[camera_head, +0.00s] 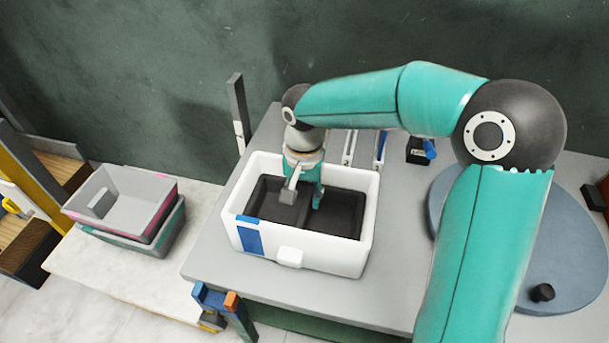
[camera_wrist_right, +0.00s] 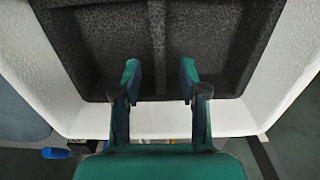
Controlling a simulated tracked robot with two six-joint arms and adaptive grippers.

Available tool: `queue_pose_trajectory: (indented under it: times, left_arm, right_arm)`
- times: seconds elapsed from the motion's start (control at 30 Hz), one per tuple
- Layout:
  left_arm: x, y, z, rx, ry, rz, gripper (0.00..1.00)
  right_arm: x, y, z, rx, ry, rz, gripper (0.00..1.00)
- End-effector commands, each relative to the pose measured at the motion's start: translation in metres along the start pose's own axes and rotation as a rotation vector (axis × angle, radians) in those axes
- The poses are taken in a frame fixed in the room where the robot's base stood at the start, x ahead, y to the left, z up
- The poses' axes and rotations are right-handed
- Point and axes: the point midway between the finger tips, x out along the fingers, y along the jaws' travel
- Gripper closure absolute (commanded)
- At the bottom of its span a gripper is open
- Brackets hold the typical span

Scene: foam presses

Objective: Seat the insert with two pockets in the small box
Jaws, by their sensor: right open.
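The small box (camera_head: 335,258) is white with a blue patch on its front wall and stands on the grey table. The dark grey foam insert (camera_head: 340,222) with two pockets lies inside it, below the rim as far as I can see. In the right wrist view the insert (camera_wrist_right: 95,45) shows its pockets on either side of a middle divider, with the white box wall (camera_wrist_right: 160,118) along its edge. My right gripper (camera_head: 304,196) is open and reaches down into the box. In the wrist view its fingertips (camera_wrist_right: 159,75) stand apart, one on each side of the divider. My left gripper is out of view.
Stacked grey bins (camera_head: 125,200) stand on a pale bench at the left. A round blue-grey disc (camera_head: 560,250) with a black knob lies at the right. An upright post (camera_head: 238,110) rises behind the box. Some grey tabletop is free around the box.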

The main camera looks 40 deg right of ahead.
Motion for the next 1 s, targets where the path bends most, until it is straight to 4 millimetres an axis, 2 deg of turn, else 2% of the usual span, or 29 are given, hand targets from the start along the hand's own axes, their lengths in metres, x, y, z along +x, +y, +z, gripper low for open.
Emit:
queue_pose_trajectory:
  times: [0.1, 0.33, 0.5, 1.0]
  left_arm:
    - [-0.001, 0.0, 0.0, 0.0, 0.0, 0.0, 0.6]
    - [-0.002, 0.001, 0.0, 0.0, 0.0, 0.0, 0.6]
    - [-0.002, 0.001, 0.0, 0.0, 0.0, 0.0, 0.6]
    - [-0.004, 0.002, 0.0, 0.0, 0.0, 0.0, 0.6]
  right_arm:
    - [-0.026, -0.001, 0.0, 0.001, 0.002, -0.004, 0.57]
    - [-0.058, 0.0, 0.0, 0.001, 0.001, -0.002, 0.57]
    - [-0.066, 0.0, 0.0, 0.001, -0.001, -0.001, 0.57]
    - [-0.068, 0.001, 0.0, 0.002, -0.001, 0.0, 0.57]
